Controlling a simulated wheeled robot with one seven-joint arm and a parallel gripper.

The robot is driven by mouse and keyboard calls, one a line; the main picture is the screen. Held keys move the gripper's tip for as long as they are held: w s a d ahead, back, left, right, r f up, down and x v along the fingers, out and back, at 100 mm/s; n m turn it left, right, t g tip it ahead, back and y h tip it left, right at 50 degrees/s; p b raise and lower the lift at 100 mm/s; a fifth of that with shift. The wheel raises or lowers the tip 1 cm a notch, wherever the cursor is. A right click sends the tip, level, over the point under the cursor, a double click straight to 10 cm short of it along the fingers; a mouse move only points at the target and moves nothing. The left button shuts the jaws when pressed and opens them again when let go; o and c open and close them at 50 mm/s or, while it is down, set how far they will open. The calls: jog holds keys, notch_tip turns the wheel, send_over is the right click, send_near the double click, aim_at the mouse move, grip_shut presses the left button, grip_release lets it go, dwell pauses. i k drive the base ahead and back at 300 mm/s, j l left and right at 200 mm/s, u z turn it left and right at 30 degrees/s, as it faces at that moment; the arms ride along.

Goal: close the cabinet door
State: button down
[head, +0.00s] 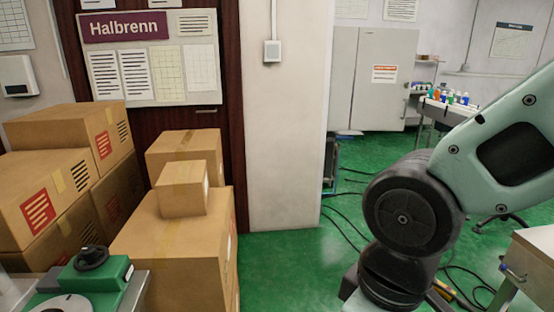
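A pale grey metal cabinet (343,75) stands by the far wall, beyond the edge of a white wall section. A broad panel that looks like its door (376,107) faces me, with a red and white label (385,74) and a small dark handle near its right edge. From here I cannot tell whether this door is ajar or shut. My gripper is out of view; only links of my arm show at the right, well in front of the cabinet.
Cardboard boxes (172,232) are stacked at the left. A green machine (88,283) is at the lower left. A bench with bottles (448,112) stands right of the cabinet. Black cables (340,225) lie on the green floor. A table corner (537,244) is at the lower right.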

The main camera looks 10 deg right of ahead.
aim_at(385, 57)
jog(key=i+z, duration=0.15)
jog(key=i, duration=0.35)
jog(key=i+z, duration=0.2)
jog(key=i, duration=0.3)
jog(key=i+j+z, duration=0.15)
jog(key=i, duration=0.3)
jog(key=i+j+z, duration=0.2)
jog(key=i, duration=0.3)
jog(key=i+j+z, duration=0.25)
jog(key=i, duration=0.45)
jog(key=i+l+u, duration=0.1)
jog(key=i+l, duration=0.15)
jog(key=i, duration=0.15)
jog(key=i+l+u, duration=0.15)
jog(key=i+l, duration=0.15)
jog(key=i, duration=0.1)
